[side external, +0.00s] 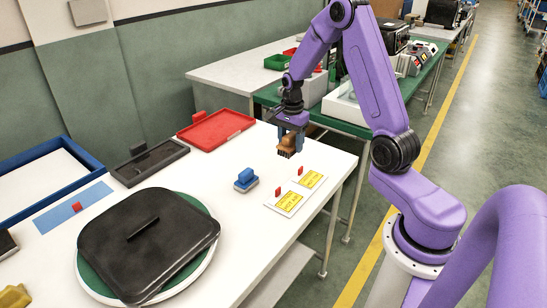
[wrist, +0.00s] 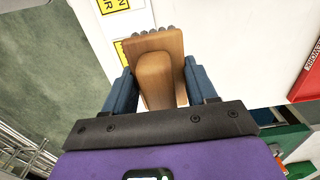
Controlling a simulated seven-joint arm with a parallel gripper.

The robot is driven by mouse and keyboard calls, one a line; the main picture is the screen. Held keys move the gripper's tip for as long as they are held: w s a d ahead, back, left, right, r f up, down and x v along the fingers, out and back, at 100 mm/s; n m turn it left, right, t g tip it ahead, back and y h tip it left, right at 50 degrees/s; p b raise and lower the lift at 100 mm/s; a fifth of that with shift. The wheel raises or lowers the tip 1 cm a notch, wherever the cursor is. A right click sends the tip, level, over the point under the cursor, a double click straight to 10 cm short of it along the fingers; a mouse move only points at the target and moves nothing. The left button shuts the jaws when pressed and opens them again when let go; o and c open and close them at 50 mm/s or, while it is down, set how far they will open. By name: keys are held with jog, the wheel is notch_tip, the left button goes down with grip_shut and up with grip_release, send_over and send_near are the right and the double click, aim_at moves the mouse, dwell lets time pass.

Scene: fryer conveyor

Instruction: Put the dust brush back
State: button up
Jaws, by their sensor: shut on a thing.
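The dust brush (side external: 288,145) has a brown wooden body and dark bristles. My gripper (side external: 291,133) is shut on it near the back right edge of the white table (side external: 232,216). In the wrist view the wooden brush (wrist: 158,72) sits between the two blue fingers of my gripper (wrist: 158,88), with grey bristle ends showing at its far end. In the side view the bristles point down. I cannot tell whether they touch the table or hang just above it.
Two yellow labels (side external: 290,203) on a white plate lie in front of the brush, with small red blocks nearby. A blue-handled block (side external: 246,179), red tray (side external: 216,129), dark tray (side external: 150,162) and blue-rimmed tray (side external: 45,152) stand leftward. A large black lid (side external: 148,243) fills the front.

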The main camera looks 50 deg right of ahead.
jog(key=w+d+f, duration=0.2)
jog(key=w+f, duration=0.1)
jog(key=w, duration=0.2)
send_over(274, 163)
jog(key=f, duration=0.4)
jog(key=shift+s+a, duration=0.3)
jog(key=shift+s, duration=0.1)
jog(key=shift+w+d+f, duration=0.2)
jog(key=shift+w+f, duration=0.25)
jog(key=shift+f, duration=1.7)
jog(key=shift+f, duration=0.15)
jog(key=o, duration=1)
